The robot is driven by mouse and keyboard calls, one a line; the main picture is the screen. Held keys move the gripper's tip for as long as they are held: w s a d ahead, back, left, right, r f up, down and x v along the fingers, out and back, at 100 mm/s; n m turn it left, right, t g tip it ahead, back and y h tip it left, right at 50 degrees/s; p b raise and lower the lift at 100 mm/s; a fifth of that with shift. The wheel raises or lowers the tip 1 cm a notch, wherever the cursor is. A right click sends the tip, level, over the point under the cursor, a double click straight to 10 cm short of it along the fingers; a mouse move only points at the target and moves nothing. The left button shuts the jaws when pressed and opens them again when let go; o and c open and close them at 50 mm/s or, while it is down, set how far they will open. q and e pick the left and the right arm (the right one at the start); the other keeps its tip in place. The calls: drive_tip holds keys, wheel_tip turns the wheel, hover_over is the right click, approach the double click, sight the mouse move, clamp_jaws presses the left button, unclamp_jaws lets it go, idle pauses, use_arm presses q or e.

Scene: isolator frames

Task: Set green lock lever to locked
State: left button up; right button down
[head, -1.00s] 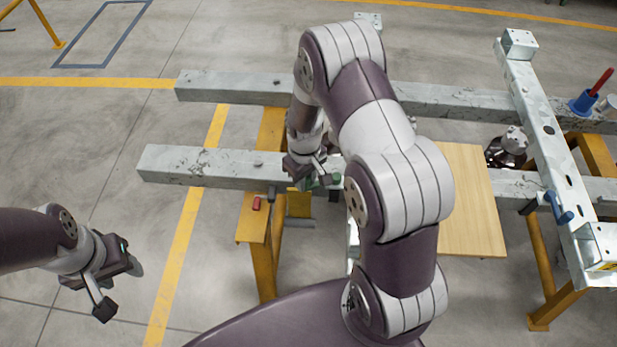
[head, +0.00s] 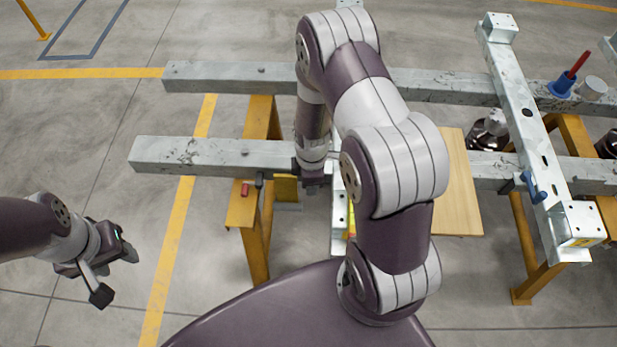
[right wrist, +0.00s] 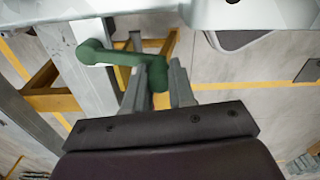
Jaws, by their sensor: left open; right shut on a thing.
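The green lock lever (right wrist: 112,54) shows in the right wrist view, with a round pivot at left and an arm reaching right to a rounded end. My right gripper (right wrist: 164,72) is shut on that end, which sits between its fingers. In the head view my right gripper (head: 312,187) is beside the near grey beam, and the green lever is hidden there by my gripper and arm. My left gripper (head: 116,276) is open and empty over the floor at lower left, away from the beams.
Two long grey beams (head: 205,152) rest on yellow stands (head: 255,235). A crossing beam (head: 520,110) with a blue lever (head: 534,186) lies at right. A small red part (head: 245,188) is on the left stand. A wooden board (head: 460,205) lies right of my arm.

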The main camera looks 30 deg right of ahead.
drive_tip(key=shift+s+d+n, duration=0.25)
drive_tip(key=shift+d+n, duration=0.05)
drive_tip(key=shift+n, duration=0.1)
drive_tip(key=shift+s+d, duration=0.25)
drive_tip(key=shift+d, duration=0.1)
drive_tip(key=c, duration=0.9)
unclamp_jaws()
drive_tip(key=shift+s, duration=0.1)
drive_tip(key=shift+c, duration=0.2)
wheel_tip(320, 180, up, 13)
drive_tip(key=shift+f, duration=0.15)
